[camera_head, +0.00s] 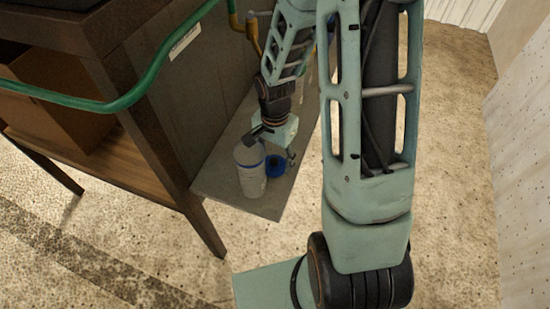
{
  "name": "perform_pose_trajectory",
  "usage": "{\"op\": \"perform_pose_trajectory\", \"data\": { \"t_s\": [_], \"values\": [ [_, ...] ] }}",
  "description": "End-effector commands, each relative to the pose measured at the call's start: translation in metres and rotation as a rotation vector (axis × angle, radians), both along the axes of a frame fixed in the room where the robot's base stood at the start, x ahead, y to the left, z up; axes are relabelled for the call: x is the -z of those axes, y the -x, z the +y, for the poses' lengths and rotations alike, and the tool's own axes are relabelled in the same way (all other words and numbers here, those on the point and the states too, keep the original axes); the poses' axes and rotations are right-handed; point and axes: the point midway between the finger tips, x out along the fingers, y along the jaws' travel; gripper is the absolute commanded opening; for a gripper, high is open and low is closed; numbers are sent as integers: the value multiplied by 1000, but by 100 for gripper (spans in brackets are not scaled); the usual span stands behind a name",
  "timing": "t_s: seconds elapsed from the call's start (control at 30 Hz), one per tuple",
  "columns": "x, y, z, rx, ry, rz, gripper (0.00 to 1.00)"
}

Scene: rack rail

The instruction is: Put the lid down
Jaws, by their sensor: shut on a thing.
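A blue round lid (276,167) shows on the right of a pale bottle with a blue band (250,172), over the grey shelf. My gripper (280,151) is low over the shelf, just right of the bottle's top. It is shut on the blue lid, though its fingertips are small and partly hidden here. Whether the lid touches the shelf or the bottle I cannot tell. The bottle stands upright on the shelf (235,190).
A green pipe (150,75) runs in front of a dark cabinet with a wooden lower shelf (110,160) at the left. Yellow pipe fittings (252,35) are behind my gripper. A pale wall (520,150) bounds the right. Bare shelf lies in front of the bottle.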

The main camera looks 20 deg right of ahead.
Motion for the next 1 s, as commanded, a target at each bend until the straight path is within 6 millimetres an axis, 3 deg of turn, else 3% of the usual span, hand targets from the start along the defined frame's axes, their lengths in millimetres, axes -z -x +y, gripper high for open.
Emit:
{"op": "perform_pose_trajectory", "data": {
  "t_s": [0.03,0.07,0.2,0.6,1.0],
  "values": [
    [4,0,0,0,0,0,37],
    [2,0,0,0,0,0,56],
    [1,0,0,0,0,0,71],
    [-6,-1,0,0,0,-1,71],
    [-85,-2,0,0,1,-6,71]
  ]
}}
